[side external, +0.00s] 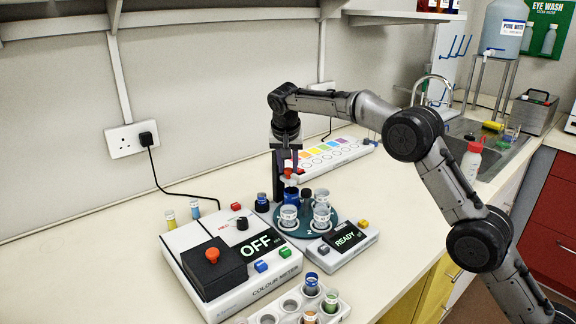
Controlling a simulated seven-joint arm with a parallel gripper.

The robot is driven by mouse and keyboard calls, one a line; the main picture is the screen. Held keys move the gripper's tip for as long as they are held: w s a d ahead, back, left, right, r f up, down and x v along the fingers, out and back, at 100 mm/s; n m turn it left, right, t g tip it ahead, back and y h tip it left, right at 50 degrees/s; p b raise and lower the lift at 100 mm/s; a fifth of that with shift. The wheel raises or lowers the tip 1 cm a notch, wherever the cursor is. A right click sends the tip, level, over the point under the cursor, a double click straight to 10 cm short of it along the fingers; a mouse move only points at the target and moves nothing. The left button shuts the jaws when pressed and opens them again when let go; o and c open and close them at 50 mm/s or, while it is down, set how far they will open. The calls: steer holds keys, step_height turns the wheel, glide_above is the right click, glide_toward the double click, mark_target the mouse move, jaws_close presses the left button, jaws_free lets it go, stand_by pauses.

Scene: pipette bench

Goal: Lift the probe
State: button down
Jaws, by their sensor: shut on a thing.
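My gripper (286,155) points down above the back of the round green carousel (290,232). It is shut on a slim upright thing, which I take to be the probe (288,171); a purple and red part of it shows below the fingers. A dark post (278,180) stands just behind or beside it. A blue vessel (291,196) is directly below the probe. Whether the probe's lower end is inside or above the vessel is too small to tell. Several clear cups with white labels (321,216) sit on the carousel.
A colour meter (235,262) reading OFF stands left of the carousel, and a small box (344,240) reading READY stands right. A vial rack (300,305) is in front. A colour-chart strip (325,158) lies behind. A sink and a wash bottle (470,162) are at right.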

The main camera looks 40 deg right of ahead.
steer(key=shift+r, duration=3)
steer(key=c, duration=0.8)
jaws_free()
steer(key=shift+o, duration=1)
steer(key=v, duration=0.7)
steer(key=shift+s+a+r, duration=0.1)
